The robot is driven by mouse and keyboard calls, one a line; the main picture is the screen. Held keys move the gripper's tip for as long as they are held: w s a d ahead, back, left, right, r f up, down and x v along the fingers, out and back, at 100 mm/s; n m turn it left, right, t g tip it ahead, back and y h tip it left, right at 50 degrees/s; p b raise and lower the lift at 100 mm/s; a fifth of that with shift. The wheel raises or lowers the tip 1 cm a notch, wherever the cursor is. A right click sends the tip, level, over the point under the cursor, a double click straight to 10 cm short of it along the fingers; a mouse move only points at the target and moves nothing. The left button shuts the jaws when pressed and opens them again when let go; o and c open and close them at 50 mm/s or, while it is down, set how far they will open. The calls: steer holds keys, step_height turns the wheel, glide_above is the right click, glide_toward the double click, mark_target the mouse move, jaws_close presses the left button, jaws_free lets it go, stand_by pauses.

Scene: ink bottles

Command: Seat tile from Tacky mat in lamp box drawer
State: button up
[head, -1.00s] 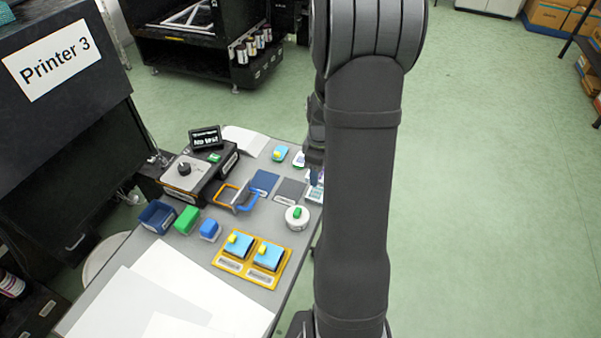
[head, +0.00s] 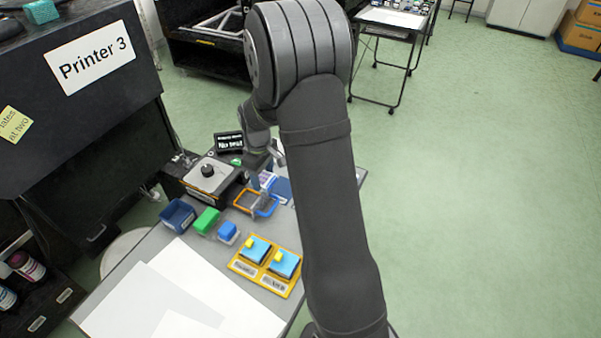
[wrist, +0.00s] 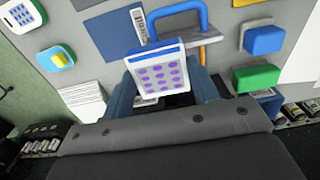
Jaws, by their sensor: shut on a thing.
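My gripper (wrist: 163,85) is shut on a white tile (wrist: 158,68) with rows of purple dots and a blue edge. In the head view, the tile (head: 267,180) is small and partly covered by my arm. The lamp box (head: 207,172) is dark with a grey top and a black knob. An orange frame with a blue handle, apparently its drawer (head: 243,207), lies in front of it. The tile is held over this area; its height is unclear. In the wrist view, the tile hides part of the blue handle (wrist: 205,18). A dark blue mat (head: 283,187) lies beside; I cannot tell whether it is the Tacky mat.
A blue bin (head: 178,214), a green block (head: 207,220) and a blue block (head: 228,232) stand left of the frame. A yellow tray (head: 240,268) holds two blue-and-yellow pieces. White sheets (head: 150,300) cover the near table. A small display (head: 228,143) stands behind the lamp box.

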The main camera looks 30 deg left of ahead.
glide_above(249, 201)
steer(key=shift+f, duration=2.85)
steer(key=shift+f, duration=0.7)
steer(key=o, duration=1.5)
steer(key=shift+o, duration=0.2)
step_height(249, 201, up, 7)
stand_by(0.6)
steer(key=shift+f, duration=3.3)
